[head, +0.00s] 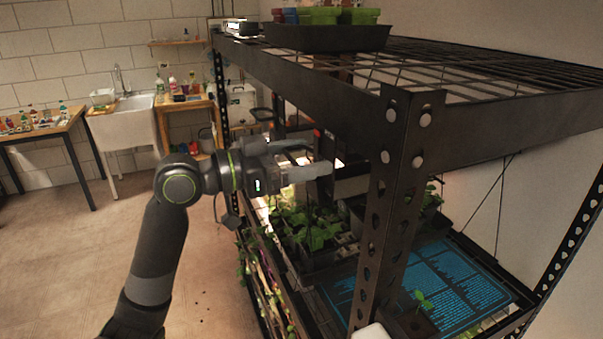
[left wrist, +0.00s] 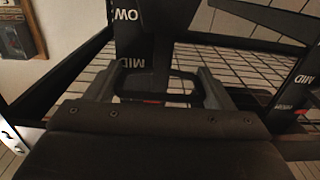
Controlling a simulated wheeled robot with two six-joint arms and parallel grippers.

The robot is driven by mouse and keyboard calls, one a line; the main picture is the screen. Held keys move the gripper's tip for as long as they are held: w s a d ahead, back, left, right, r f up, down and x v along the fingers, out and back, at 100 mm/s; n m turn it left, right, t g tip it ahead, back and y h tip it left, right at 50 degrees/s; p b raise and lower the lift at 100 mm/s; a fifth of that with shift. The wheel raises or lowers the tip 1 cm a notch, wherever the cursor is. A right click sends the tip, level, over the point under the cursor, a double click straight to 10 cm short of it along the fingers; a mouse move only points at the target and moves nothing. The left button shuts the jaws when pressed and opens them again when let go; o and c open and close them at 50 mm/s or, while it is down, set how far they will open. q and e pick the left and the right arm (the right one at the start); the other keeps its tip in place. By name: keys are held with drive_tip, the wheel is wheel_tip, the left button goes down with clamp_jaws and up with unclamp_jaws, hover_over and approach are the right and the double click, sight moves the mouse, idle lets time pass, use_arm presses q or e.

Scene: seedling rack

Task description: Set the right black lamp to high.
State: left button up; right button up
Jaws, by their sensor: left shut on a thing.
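A black lamp (left wrist: 145,25) with white lettering, parts of LOW and MID, stands upright ahead in the left wrist view. In the head view my left gripper (head: 318,168) reaches in under the rack's top shelf to a dark lamp housing (head: 348,184), partly hidden by the rack post. A second black panel marked MID (left wrist: 300,75) is at the right in the wrist view. My right gripper is not seen.
The rack post (head: 388,215) stands just right of my left gripper, and the wire top shelf (head: 470,75) is above it. Leafy seedlings (head: 310,225) and a blue printed mat (head: 450,290) lie below. The floor (head: 60,240) at left is clear.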

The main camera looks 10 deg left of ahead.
use_arm(q)
drive_tip(key=shift+r, duration=0.6)
drive_tip(key=o, duration=1.2)
drive_tip(key=shift+s, duration=0.1)
drive_tip(key=shift+d, duration=0.1)
drive_tip(key=shift+f, duration=0.1)
drive_tip(key=shift+b+v, duration=4.75)
drive_tip(key=shift+v, duration=3.95)
